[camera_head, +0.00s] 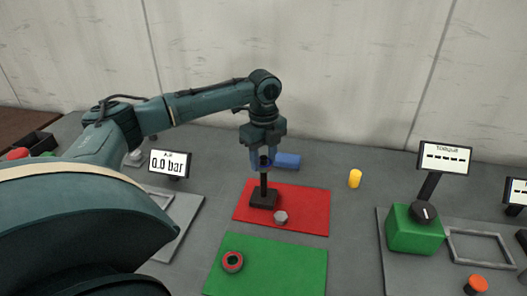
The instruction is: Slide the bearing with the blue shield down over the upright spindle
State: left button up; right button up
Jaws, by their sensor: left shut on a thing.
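The upright spindle (264,182) is a dark post on a square black base (263,199), standing on the red mat (308,207). My left gripper (262,163) points down right at the spindle's top. It is shut on a small dark and blue part, which I take for the bearing with the blue shield; the fingers mostly hide it. I cannot tell whether the bearing is around the spindle tip or just above it. A second bearing with a red ring (233,262) lies on the green mat (270,270). My right gripper is not in view.
A grey hex nut (281,217) lies near the spindle base. A blue block (288,161) lies behind the gripper, and a yellow cylinder (355,178) stands right of it. A green torque unit (413,232) stands at the right; a pressure display (169,163) stands left.

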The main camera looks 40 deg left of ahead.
aim_at(264, 157)
pick_arm(q)
jog(key=shift+f, duration=1.35)
jog(key=o, duration=1.1)
notch_tip(264, 157, up, 13)
jog(key=b, duration=0.1)
